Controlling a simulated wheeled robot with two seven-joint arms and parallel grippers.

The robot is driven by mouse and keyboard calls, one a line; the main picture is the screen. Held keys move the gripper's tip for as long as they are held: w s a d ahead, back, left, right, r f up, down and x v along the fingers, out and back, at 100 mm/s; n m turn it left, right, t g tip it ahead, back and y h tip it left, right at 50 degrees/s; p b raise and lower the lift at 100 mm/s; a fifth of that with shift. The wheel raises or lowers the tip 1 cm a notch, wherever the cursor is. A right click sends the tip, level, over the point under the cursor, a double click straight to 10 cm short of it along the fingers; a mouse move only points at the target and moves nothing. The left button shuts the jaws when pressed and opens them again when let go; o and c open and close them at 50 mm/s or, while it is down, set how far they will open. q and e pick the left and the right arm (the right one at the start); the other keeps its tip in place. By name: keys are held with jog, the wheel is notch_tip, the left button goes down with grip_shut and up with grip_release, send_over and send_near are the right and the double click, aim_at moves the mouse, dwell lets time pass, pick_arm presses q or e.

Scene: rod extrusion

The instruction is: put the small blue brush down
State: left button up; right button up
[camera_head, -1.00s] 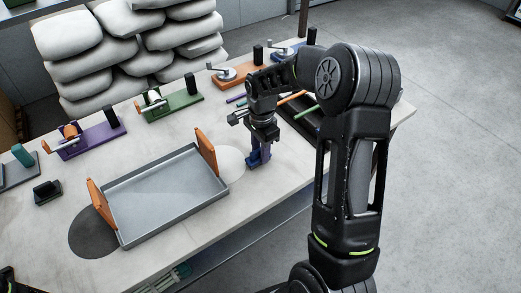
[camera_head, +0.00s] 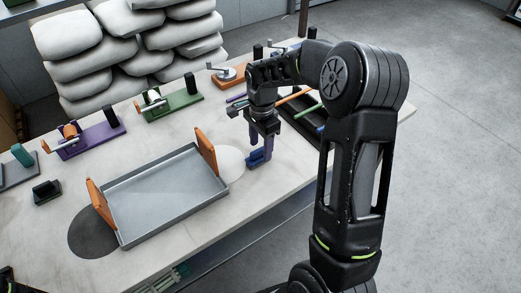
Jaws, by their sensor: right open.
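The small blue brush (camera_head: 257,160) rests on the table at the right end of the grey tray, on or beside the pale round patch. My right gripper (camera_head: 261,142) points down directly over the brush, with its jaws open. The fingers and the brush's upper part overlap in this view, so I cannot tell whether they touch.
The grey tray (camera_head: 165,198) with orange end handles lies left of the brush. Purple (camera_head: 95,138) and green (camera_head: 172,106) fixtures line the back. A black rack (camera_head: 300,122) with coloured rods stands behind my right arm. The table's front edge is near.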

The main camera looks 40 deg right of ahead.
aim_at(261, 149)
notch_tip(261, 149, up, 10)
jog(key=shift+f+b, duration=0.25)
jog(key=shift+b, duration=0.05)
dwell(0.7)
